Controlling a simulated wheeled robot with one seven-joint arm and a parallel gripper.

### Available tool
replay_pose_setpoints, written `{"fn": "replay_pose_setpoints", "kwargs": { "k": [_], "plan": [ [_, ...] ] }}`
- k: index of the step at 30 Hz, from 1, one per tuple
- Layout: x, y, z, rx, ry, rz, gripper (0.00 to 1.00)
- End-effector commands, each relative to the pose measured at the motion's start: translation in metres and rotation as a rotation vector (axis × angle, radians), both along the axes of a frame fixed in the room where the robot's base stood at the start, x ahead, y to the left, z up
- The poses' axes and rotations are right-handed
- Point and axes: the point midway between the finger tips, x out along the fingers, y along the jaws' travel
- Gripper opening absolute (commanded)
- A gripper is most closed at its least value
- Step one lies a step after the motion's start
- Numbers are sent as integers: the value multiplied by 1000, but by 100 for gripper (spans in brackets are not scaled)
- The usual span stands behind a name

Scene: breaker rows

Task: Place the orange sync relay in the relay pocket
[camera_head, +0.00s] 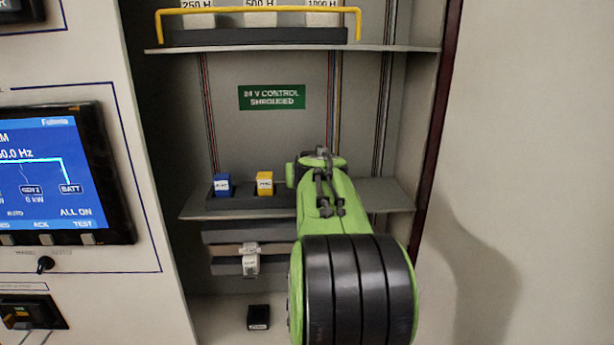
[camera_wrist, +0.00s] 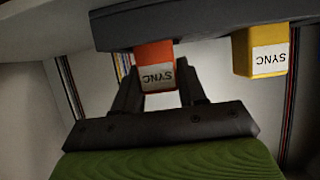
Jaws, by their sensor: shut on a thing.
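The orange sync relay (camera_wrist: 155,66) shows in the wrist view with a white SYNC label, upside down in the picture. My gripper (camera_wrist: 158,80) is shut on it, one dark finger on each side. The relay's upper edge in that view meets a dark holder strip (camera_wrist: 205,32); I cannot tell whether it is seated or only close. In the head view the holder strip (camera_head: 240,202) lies on the middle shelf. My arm hides the orange relay, my fingertips and the strip's right part there. No empty relay pocket can be made out.
A yellow relay (camera_head: 265,183) and a blue relay (camera_head: 222,184) sit in the strip left of my arm. A dark block (camera_head: 258,316) lies on the cabinet floor. The upper shelf (camera_head: 290,48) is above, and the cabinet's right edge (camera_head: 437,130) is near my arm.

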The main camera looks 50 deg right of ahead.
Motion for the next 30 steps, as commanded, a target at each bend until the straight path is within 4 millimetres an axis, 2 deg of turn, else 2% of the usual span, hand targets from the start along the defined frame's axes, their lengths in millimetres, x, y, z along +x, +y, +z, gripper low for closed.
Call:
{"fn": "replay_pose_setpoints", "kwargs": {
  "k": [1,6,16,27,30],
  "plan": [
    [0,0,-3,1,1,0,42],
    [0,0,-2,1,1,0,67],
    [0,0,4,0,0,0,67],
    [-55,64,41,-3,-3,0,67],
    [-65,75,48,-2,-1,0,67]
  ]
}}
